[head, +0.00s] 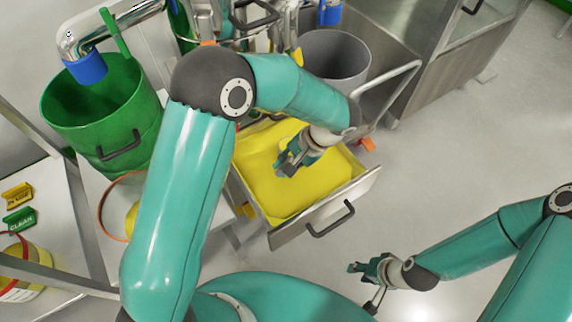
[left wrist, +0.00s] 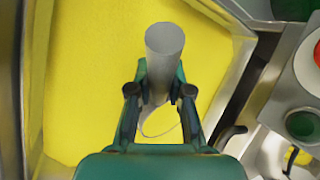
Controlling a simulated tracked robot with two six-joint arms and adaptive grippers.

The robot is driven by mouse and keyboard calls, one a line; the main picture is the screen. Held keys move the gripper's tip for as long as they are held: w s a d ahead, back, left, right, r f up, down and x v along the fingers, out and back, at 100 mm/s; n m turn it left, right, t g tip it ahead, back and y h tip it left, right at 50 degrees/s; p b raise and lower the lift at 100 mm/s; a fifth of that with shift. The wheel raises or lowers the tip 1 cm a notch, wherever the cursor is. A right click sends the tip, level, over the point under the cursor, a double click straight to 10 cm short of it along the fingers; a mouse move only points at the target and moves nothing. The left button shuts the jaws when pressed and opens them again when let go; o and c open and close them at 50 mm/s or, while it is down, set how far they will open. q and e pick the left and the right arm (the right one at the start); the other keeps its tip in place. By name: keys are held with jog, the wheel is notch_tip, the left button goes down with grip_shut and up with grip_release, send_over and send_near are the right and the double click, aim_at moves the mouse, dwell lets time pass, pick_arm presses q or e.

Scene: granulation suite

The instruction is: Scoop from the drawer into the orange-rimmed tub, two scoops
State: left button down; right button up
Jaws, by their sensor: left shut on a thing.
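The open drawer (head: 330,215) is filled with yellow powder (head: 265,185). My left gripper (head: 288,163) is over the drawer in the head view. In the left wrist view it (left wrist: 160,92) is shut on a grey cylindrical handle (left wrist: 165,45), apparently the scoop's, with yellow powder around it. The scoop's bowl is mostly hidden, so I cannot tell if it holds powder or touches it. The orange-rimmed tub (head: 103,208) stands left of the drawer, partly hidden behind my left arm, with some yellow showing inside. My right gripper (head: 361,284) is open and empty over the floor.
A green bin (head: 75,120) and a grey bin (head: 335,55) stand behind. Another tub (head: 25,285), yellow and white, is at lower left beside a yellow sign (head: 17,194) and a green CLEAN sign (head: 19,219). The drawer handle (head: 332,222) sticks out. The floor at right is clear.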

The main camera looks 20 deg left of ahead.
pick_arm(q)
jog(key=shift+s+r, duration=0.15)
jog(key=shift+r, duration=0.35)
jog(key=shift+t, duration=0.5)
jog(key=shift+s+r+p, duration=0.2)
jog(key=shift+r+p, duration=0.05)
jog(key=shift+r, duration=0.6)
jog(key=shift+s+r+p, duration=0.15)
jog(key=shift+r+p, duration=0.1)
jog(key=shift+r, duration=0.55)
jog(key=shift+s+r+p, duration=0.2)
jog(key=shift+r+p, duration=0.05)
jog(key=shift+r, duration=0.6)
jog(key=shift+s+r+n+t+b, duration=0.15)
jog(key=shift+s+r+t+b, duration=0.15)
jog(key=shift+r, duration=0.45)
jog(key=shift+s+r+n+t+b, duration=0.2)
jog(key=shift+s+r+t, duration=0.1)
jog(key=shift+r, duration=0.4)
jog(key=shift+d, duration=0.1)
